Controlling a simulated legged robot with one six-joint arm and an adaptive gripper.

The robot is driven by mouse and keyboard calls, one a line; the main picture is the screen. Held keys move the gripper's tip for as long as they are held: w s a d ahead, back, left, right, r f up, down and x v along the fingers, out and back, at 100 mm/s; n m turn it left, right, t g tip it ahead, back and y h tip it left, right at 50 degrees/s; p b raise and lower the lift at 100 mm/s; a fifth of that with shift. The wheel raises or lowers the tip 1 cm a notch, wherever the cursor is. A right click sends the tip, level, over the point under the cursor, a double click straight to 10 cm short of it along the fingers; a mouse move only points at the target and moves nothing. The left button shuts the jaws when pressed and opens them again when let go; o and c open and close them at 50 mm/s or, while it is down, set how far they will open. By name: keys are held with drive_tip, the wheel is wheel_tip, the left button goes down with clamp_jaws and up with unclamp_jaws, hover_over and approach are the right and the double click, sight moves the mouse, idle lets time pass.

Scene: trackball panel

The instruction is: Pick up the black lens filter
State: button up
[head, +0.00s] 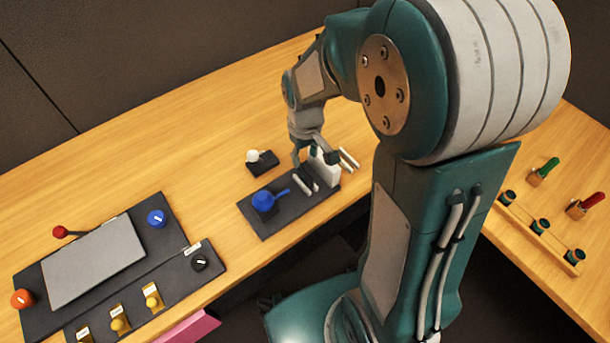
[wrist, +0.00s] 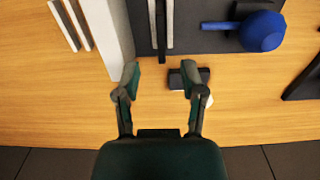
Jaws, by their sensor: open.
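I cannot make out with certainty which item is the black lens filter. A small black block (head: 264,164) with a white ball (head: 252,155) lies on the wooden table, left of my gripper in the head view. In the wrist view the black block (wrist: 187,78) sits by my right fingertip, partly covered by it, and the white ball shows just below. My gripper (wrist: 160,76) is open, with bare wood and the end of a rod between its fingertips. In the head view my gripper (head: 314,160) hangs over the far side of a dark panel.
The dark panel (head: 275,222) carries a blue ball with a handle (head: 264,200), pale rods and a white block (head: 325,168). A control panel (head: 170,210) with knobs and a grey plate lies at left. A wooden rack (head: 550,245) stands at right. The back of the table is clear.

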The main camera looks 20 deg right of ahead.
sight(305, 170)
wheel_tip(305, 170, down, 7)
drive_tip(key=shift+s+r, duration=0.1)
drive_tip(key=shift+r, duration=0.05)
clamp_jaws()
